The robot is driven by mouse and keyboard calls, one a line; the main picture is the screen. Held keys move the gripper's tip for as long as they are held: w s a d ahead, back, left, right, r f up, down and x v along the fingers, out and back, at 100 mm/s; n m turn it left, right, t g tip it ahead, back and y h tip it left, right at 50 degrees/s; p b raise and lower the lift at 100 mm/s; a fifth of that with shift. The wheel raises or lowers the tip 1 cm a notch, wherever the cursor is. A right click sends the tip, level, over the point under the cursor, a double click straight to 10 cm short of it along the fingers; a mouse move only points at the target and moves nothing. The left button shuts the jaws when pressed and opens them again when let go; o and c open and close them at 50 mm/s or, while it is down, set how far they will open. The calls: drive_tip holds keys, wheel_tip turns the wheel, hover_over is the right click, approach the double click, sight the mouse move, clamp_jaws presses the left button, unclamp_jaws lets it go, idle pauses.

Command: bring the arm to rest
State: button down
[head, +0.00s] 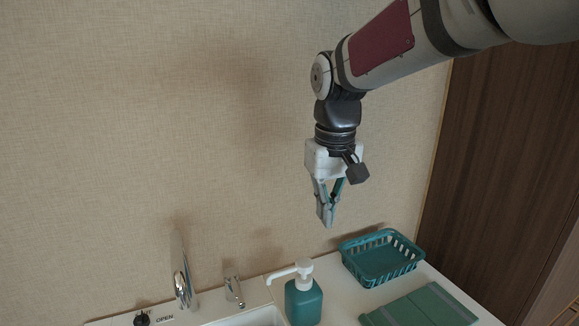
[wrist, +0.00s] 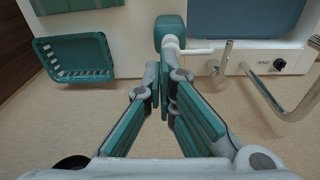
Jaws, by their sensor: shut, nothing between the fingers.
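My gripper (head: 326,222) hangs pointing down from my arm, above the counter and in front of the beige wall. Its fingertips are together with nothing held between them. In the wrist view my gripper (wrist: 164,70) shows its teal-padded fingers closing toward each other at the tips. Below it and a little left in the head view is a teal soap dispenser (head: 303,303) with a white pump. The gripper is well above the dispenser and apart from it.
A chrome faucet (head: 182,285) and a small lever (head: 234,292) stand at the left by the sink (wrist: 245,20). The air around the gripper is clear.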

drive_tip(key=s+d+m+t, duration=0.2)
drive_tip(key=s+d, duration=0.3)
drive_tip(key=s, duration=0.6)
drive_tip(key=s+d+m+t, duration=0.1)
drive_tip(key=s+d, duration=0.5)
drive_tip(key=s, duration=0.5)
drive_tip(key=shift+s+d+m+t, duration=0.2)
drive_tip(key=shift+s+m+t, duration=0.2)
